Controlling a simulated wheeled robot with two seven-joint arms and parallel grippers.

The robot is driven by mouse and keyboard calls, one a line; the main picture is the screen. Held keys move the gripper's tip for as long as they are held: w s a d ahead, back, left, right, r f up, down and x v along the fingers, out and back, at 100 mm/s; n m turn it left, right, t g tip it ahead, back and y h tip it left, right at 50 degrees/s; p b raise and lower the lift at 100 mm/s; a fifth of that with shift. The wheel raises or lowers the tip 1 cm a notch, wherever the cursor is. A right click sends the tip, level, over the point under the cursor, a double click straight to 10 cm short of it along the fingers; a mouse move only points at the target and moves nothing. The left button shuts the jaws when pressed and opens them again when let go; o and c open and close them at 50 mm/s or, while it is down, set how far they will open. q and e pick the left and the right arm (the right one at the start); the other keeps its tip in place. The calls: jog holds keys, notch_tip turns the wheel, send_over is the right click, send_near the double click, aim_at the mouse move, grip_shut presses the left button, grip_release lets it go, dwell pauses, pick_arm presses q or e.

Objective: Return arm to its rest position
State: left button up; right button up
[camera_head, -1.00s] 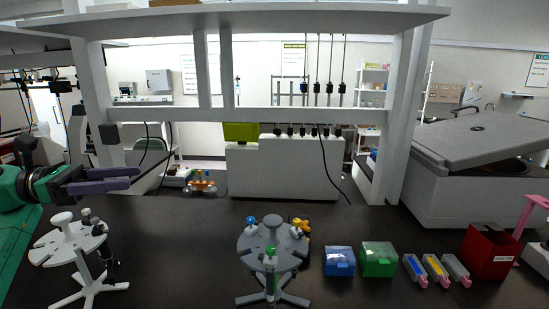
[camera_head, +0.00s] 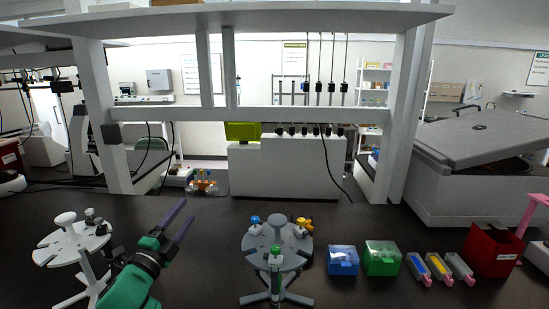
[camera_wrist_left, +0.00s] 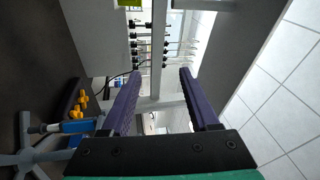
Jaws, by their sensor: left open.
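My left gripper (camera_head: 178,222) has purple fingers and a green arm. In the head view it is above the black bench, between the left pipette stand and the middle pipette stand, with its fingers pointing away and slightly right. The fingers are parted and nothing is between them. The left wrist view shows the same open, empty fingers (camera_wrist_left: 160,88), with the shelf frame and room beyond. My right gripper is not in view.
A white pipette stand (camera_head: 72,243) is close left of my left arm. A grey pipette stand (camera_head: 277,247) is in the middle. A blue box (camera_head: 342,261), a green box (camera_head: 382,258) and a red bin (camera_head: 490,250) stand right. A white shelf frame (camera_head: 260,114) rises behind.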

pick_arm(q)
jog(key=s+a+f+n+g+y, duration=0.1)
jog(key=s+f+n+g+y, duration=0.25)
jog(key=s+f+n, duration=0.45)
jog(key=s+a+f+n+g+y, duration=0.1)
jog(key=s+f+n+g+y, duration=0.3)
jog(key=f, duration=0.7)
jog(key=s+d+f+n+g+h, duration=0.1)
jog(key=s+f+n+g, duration=0.3)
jog(key=s, duration=0.6)
jog(key=s+d+f+n+g+h, duration=0.1)
jog(key=s+f+n+g, duration=0.1)
jog(key=s+f+g, duration=0.55)
jog(key=s+f+b, duration=0.2)
jog(key=f+b, duration=0.2)
jog(key=f, duration=0.7)
jog(key=s+f+t+b, duration=0.1)
jog(key=f+b, duration=0.3)
jog(key=f, duration=0.7)
jog(key=s+f+b, duration=0.2)
jog(key=f+b, duration=0.2)
jog(key=f, duration=0.8)
jog(key=s+a+f+b, duration=0.2)
jog(key=s+f+b, duration=0.5)
jog(key=s+f, duration=0.8)
notch_tip(320, 180, down, 4)
jog(key=shift+s+a+f+m+g, duration=0.15)
jog(key=shift+s+a+m+g, duration=0.2)
jog(key=shift+s+m+g, duration=0.05)
